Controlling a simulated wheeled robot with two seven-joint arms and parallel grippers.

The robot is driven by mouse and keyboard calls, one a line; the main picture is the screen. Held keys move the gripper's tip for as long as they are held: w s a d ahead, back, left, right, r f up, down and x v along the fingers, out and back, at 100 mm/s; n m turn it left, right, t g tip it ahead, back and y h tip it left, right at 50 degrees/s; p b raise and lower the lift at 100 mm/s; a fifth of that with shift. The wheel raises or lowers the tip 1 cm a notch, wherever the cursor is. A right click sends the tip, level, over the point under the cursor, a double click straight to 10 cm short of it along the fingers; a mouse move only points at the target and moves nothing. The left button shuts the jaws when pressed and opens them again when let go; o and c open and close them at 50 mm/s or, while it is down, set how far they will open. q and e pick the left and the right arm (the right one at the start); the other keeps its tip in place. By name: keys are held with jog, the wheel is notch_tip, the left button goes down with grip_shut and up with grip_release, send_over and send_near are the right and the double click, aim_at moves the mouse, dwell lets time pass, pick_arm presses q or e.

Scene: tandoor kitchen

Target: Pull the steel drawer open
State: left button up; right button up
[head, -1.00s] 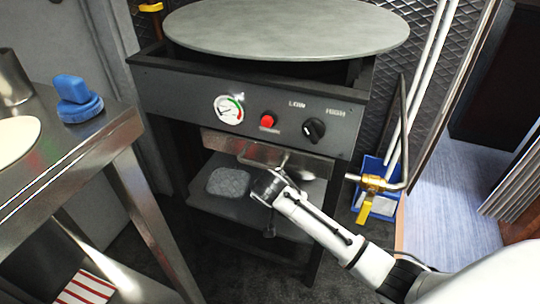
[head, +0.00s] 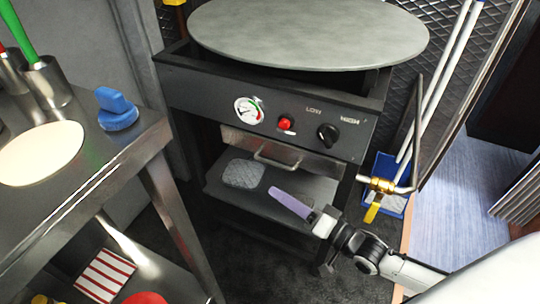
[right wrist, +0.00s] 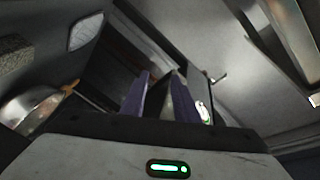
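The steel drawer (head: 240,138) sits under the control panel of the black stove, with a bar handle (head: 275,160) on its front. It looks shut, its front close under the panel. My right gripper (head: 274,192) is below and slightly right of the handle, apart from it, over the lower shelf. Its two purple fingers show in the right wrist view (right wrist: 160,78) with a gap between them and nothing held. The drawer is hard to make out in the right wrist view. My left gripper is not in view.
A steel table (head: 150,140) with a blue object (head: 117,112) stands at left. A grey pad (head: 243,174) lies on the lower shelf (head: 228,201). Floor in front is clear.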

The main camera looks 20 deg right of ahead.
aim_at(270, 162)
jog(key=s+d+r+m+t, duration=0.1)
jog(key=s+d+r+t, duration=0.1)
jog(key=s+r+t, duration=0.3)
jog(key=w+a+r, duration=0.1)
jog(key=w, duration=0.2)
jog(key=w+a+r+g, duration=0.1)
jog(key=w, duration=0.3)
jog(key=w+a+r+g+b, duration=0.1)
jog(key=w, duration=0.2)
jog(key=shift+w+a+y, duration=0.25)
jog(key=shift+y, duration=0.15)
grip_shut()
